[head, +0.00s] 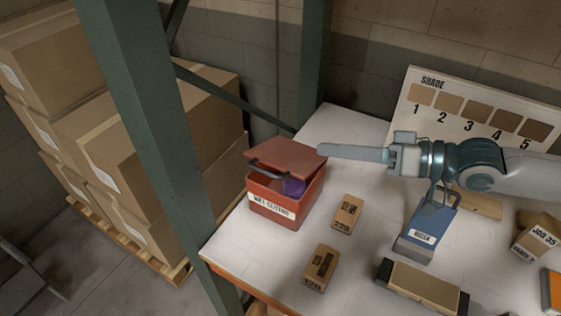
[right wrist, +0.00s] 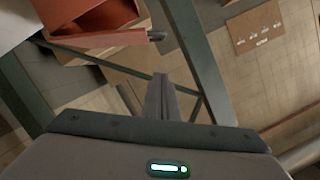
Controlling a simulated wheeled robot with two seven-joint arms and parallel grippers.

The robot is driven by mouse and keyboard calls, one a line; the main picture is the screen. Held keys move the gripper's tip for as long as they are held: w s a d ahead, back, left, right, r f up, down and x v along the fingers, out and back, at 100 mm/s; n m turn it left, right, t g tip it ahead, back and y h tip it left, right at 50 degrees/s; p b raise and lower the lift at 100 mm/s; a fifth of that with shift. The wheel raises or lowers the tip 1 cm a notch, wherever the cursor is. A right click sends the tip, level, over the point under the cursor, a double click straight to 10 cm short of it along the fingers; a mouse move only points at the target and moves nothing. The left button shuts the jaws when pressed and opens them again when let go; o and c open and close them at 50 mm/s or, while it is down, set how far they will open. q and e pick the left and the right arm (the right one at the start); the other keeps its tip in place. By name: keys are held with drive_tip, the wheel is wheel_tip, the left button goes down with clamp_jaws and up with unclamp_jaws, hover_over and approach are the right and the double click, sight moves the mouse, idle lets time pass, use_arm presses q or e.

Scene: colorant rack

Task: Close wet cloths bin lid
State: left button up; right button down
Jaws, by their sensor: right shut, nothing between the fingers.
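The red wet cloths bin (head: 274,209) stands at the left end of the white table, with a label on its front. Its red lid (head: 287,157) is partly open, tilted up above the box, with a dark handle bar along the front edge. A purple cloth (head: 293,187) shows in the gap. My right gripper (head: 322,151) is shut and empty, reaching in from the right with its fingertips close to the lid's right edge; I cannot tell if they touch. In the right wrist view, the fingers (right wrist: 161,82) point up below the red lid (right wrist: 105,39). My left gripper is not in view.
Small cartons (head: 347,213) and (head: 320,268) stand right of the bin. A blue holder (head: 430,230) stands below my right arm. A shade board (head: 470,112) leans at the back. A green rack post (head: 150,120) rises left of the table, with stacked boxes (head: 65,60) beyond.

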drive_tip(key=shift+a, duration=0.15)
drive_tip(key=p, duration=0.3)
hover_over(285, 169)
drive_tip(key=shift+f, duration=0.85)
drive_tip(key=shift+s+a+f+p, duration=0.2)
drive_tip(key=shift+s+f+p, duration=0.1)
drive_tip(key=shift+f, duration=0.3)
drive_tip(key=shift+s+a+f+p, duration=0.2)
drive_tip(key=shift+s+f+p, duration=0.1)
drive_tip(key=shift+f, duration=0.3)
drive_tip(key=shift+s+a+f+p, duration=0.2)
drive_tip(key=shift+s+f+p, duration=0.1)
drive_tip(key=shift+f, duration=0.3)
drive_tip(key=shift+s+f, duration=0.1)
